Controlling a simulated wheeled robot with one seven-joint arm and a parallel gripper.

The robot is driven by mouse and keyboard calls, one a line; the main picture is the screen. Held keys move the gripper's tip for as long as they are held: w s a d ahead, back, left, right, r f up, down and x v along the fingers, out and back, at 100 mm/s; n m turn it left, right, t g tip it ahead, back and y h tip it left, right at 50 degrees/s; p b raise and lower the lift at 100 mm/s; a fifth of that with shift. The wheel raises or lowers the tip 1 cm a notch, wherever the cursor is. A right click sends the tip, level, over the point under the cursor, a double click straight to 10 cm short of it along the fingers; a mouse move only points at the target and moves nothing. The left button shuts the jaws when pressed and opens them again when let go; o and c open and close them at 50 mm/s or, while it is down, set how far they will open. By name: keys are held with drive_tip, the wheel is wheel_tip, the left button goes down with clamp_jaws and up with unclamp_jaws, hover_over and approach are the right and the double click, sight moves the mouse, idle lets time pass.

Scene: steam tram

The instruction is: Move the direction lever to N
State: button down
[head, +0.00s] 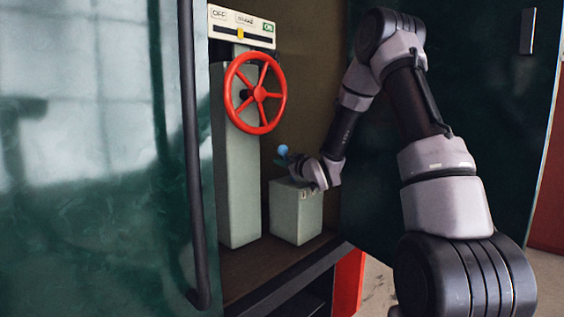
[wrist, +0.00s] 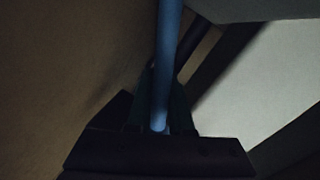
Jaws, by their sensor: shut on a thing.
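The direction lever shows in the head view as a blue round knob (head: 282,150) above a short grey-green box (head: 296,214). My gripper (head: 285,163) is at the lever just below the knob, reaching in from the right. In the wrist view the lever is a blue rod (wrist: 167,50) running down between the dark fingers of my gripper (wrist: 160,112), which is shut on it. A small label sits on the box's upper right edge, partly behind my wrist. Its letters are too small to read, so the lever's position cannot be told.
A red handwheel (head: 258,92) stands on a tall grey-green column (head: 236,180) left of the box, below a white OFF/ON panel (head: 241,27). A green door (head: 90,170) with a dark vertical bar (head: 190,150) fills the left. A green panel (head: 500,110) stands right.

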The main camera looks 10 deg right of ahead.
drive_tip(key=w+d+m, duration=0.1)
drive_tip(key=d+m, duration=0.1)
drive_tip(key=w+d+r+m, duration=0.1)
drive_tip(key=shift+w+d+m+g, duration=0.3)
drive_tip(key=shift+w+d+m, duration=0.05)
drive_tip(key=shift+d+m, duration=0.05)
drive_tip(key=shift+w+d+m, duration=0.2)
drive_tip(key=shift+d+m, duration=0.1)
drive_tip(key=shift+f, duration=0.1)
drive_tip(key=c, duration=0.8)
unclamp_jaws()
drive_tip(key=v, duration=1)
drive_tip(key=shift+s+d+r, duration=0.15)
drive_tip(key=shift+s+r, duration=0.1)
drive_tip(key=shift+s, duration=0.15)
